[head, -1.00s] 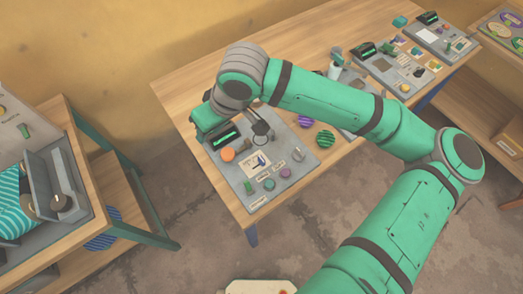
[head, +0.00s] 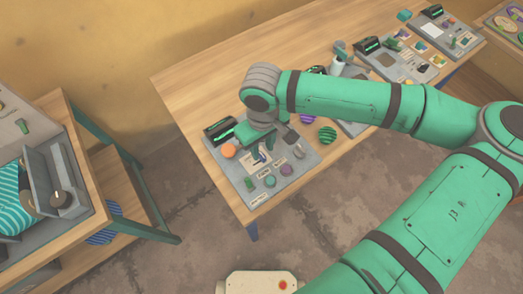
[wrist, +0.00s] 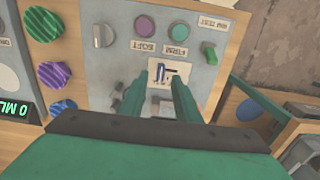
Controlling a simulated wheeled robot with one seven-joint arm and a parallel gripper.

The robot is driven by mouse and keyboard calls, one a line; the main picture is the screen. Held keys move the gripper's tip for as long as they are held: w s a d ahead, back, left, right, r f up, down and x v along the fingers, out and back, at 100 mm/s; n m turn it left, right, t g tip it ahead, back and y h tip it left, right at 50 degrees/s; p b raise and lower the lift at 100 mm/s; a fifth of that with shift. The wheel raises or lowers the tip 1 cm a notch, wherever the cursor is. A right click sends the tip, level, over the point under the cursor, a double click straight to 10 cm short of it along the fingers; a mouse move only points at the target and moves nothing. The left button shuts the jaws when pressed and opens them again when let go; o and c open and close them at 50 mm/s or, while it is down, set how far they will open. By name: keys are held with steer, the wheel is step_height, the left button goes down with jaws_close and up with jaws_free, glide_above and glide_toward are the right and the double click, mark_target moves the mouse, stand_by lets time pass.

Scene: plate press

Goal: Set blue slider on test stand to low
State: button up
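The test stand is a grey panel (head: 236,172) on the wooden table, also in the wrist view (wrist: 222,25). Its blue slider (head: 263,157) sits on a white label; in the wrist view the slider (wrist: 158,72) shows just ahead of my fingers, partly hidden. My gripper (head: 257,148) hovers over the panel near the slider, pointing down. In the wrist view my gripper's two green fingers (wrist: 155,90) are spread apart on either side of the slider's lower part. I cannot tell whether they touch it, nor read the slider's marks.
Striped balls (head: 326,135) lie to the right. Another bench (head: 75,165) stands left.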

mark_target(262, 156)
steer(key=shift+s+f, duration=0.15)
steer(key=shift+f, duration=1.4)
